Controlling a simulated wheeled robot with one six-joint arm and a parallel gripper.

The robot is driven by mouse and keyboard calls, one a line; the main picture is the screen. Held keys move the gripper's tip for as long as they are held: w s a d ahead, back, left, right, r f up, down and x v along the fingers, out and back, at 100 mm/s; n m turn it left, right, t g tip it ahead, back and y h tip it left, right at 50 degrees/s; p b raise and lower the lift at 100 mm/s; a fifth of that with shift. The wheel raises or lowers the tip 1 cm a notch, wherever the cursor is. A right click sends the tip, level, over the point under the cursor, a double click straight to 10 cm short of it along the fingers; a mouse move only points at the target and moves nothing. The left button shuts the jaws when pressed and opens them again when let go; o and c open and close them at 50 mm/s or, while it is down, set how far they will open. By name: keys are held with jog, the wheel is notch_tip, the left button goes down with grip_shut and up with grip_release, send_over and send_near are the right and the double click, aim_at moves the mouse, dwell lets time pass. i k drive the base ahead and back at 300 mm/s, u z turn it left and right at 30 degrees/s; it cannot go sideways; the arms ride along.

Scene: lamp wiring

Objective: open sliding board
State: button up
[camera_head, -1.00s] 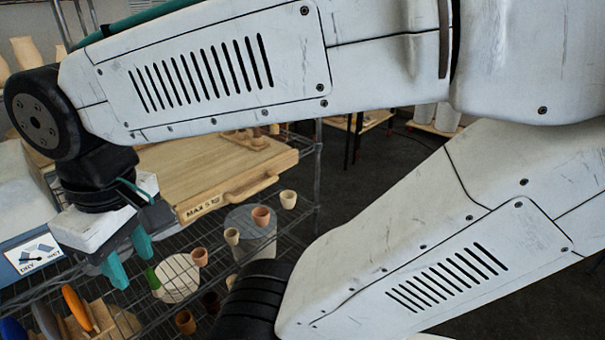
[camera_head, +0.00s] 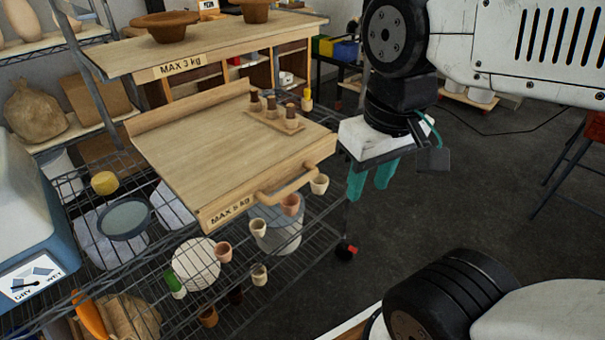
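The sliding board (camera_head: 215,150) is a light wooden board marked "MAX 5 kg", with a wooden bar handle (camera_head: 286,184) on its front edge. It lies below an upper wooden shelf marked "MAX 3 kg" (camera_head: 180,66), and much of its top shows in front of that shelf. How far it is slid out I cannot tell. My gripper (camera_head: 371,182) has teal fingers pointing down and hangs right of the board, apart from the handle. The fingers show a gap between them and hold nothing.
A small rack with brown-topped pieces (camera_head: 278,118) stands on the board's far right. A blue-and-white machine (camera_head: 32,240) is at left. Dark floor (camera_head: 470,190) is free at right.

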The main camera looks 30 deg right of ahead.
aim_at(221, 161)
jog(key=z, duration=1.55)
jog(key=k, duration=1.1)
jog(key=u, duration=1.4)
jog(key=i, duration=0.45)
jog(key=u, duration=0.05)
